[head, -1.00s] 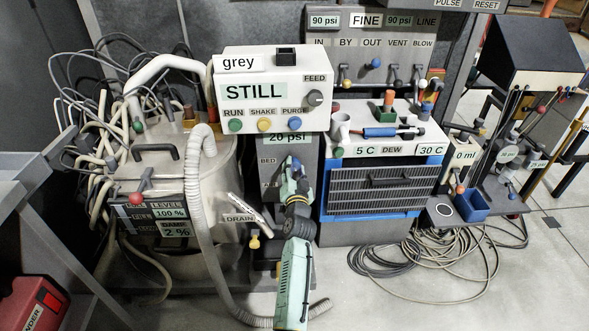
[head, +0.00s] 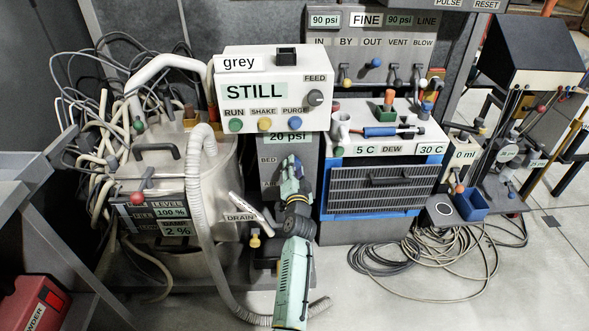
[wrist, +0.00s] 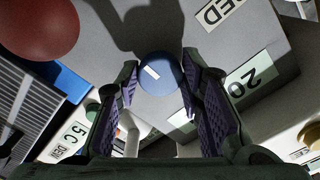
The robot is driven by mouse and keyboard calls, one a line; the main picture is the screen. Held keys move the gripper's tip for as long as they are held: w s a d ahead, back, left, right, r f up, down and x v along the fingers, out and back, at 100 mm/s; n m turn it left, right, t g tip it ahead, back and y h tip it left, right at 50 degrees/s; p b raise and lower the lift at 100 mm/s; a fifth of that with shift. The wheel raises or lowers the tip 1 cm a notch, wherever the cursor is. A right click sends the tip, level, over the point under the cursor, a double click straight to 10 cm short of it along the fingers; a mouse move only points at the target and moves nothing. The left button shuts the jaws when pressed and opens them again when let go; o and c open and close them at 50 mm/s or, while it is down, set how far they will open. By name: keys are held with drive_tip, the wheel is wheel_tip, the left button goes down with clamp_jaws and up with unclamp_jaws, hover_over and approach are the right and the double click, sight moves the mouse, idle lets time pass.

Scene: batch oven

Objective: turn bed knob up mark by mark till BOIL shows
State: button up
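The bed knob is a round blue knob with a short white mark (wrist: 160,74). It sits in the wrist view between the fingertips of my gripper (wrist: 161,80), near the BED label (wrist: 222,10). Its mark slants slightly. Both fingertips lie close against its sides, and my gripper looks shut on it. In the head view my gripper (head: 290,168) reaches the grey column (head: 308,150) below the 20 psi display and hides the knob. The green display (head: 255,92) on the white box reads STILL.
A large red ball (wrist: 38,28) is close at the upper left of the wrist view. The grey tank (head: 165,165) with its pale hose (head: 195,190) stands left of my arm. The blue-and-white DEW box (head: 385,185) stands close on the right. Loose cables lie on the floor.

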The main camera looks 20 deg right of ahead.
drive_tip(key=o, duration=0.4)
drive_tip(key=shift+o, duration=0.2)
drive_tip(key=shift+s, duration=0.1)
drive_tip(key=v, duration=1.2)
